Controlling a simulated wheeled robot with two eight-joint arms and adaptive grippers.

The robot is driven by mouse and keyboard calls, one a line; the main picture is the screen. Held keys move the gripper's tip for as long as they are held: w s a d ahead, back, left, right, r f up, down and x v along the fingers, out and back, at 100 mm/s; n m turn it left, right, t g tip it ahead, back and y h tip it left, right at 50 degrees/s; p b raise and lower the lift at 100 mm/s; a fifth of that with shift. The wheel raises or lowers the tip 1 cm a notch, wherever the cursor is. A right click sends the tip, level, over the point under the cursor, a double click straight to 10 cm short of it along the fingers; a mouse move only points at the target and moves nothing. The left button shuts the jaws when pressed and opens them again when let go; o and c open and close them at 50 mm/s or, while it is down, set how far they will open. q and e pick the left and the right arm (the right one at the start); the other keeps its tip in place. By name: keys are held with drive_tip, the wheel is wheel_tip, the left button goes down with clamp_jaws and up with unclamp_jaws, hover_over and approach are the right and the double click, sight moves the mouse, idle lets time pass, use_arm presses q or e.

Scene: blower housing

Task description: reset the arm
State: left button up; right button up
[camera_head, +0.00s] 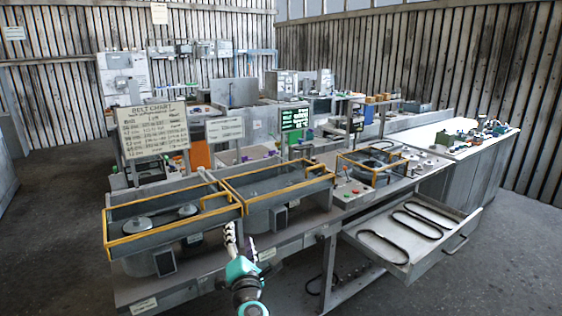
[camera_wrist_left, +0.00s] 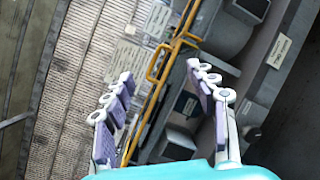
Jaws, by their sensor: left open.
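My left gripper (camera_head: 241,244) is raised in front of the bench's front edge in the head view, below the yellow-framed guards. In the left wrist view its two purple-padded fingers (camera_wrist_left: 165,98) stand wide apart with nothing between them. The teal wrist of my left arm (camera_head: 246,283) comes in from the bottom of the head view. My right gripper is not in view.
Two yellow-framed guards, left (camera_head: 172,236) and right (camera_head: 262,203), top the grey bench close to the left gripper. An open drawer (camera_head: 447,247) with dark belts juts out at right. Floor (camera_head: 480,285) at lower right is clear.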

use_arm(q)
drive_tip(key=s+d+r+m+h, duration=0.4)
drive_tip(key=s+m+h, duration=0.15)
drive_tip(key=m, duration=0.55)
drive_tip(key=s+f+m+g+h, duration=0.3)
drive_tip(key=s+f+m+g, duration=0.15)
drive_tip(key=s+m, duration=0.35)
drive_tip(key=s+a+f+m+g+y, duration=0.2)
drive_tip(key=s+a+f+m+g, duration=0.1)
drive_tip(key=s+f, duration=0.4)
drive_tip(key=s+a+f+m+g+y, duration=0.2)
drive_tip(key=s+a+f+m+g, duration=0.2)
drive_tip(key=s+a+f, duration=0.3)
drive_tip(key=shift+s+f+m, duration=0.6)
drive_tip(key=shift+s+m, duration=0.3)
drive_tip(key=shift+s, duration=0.25)
drive_tip(key=shift+c, duration=0.2)
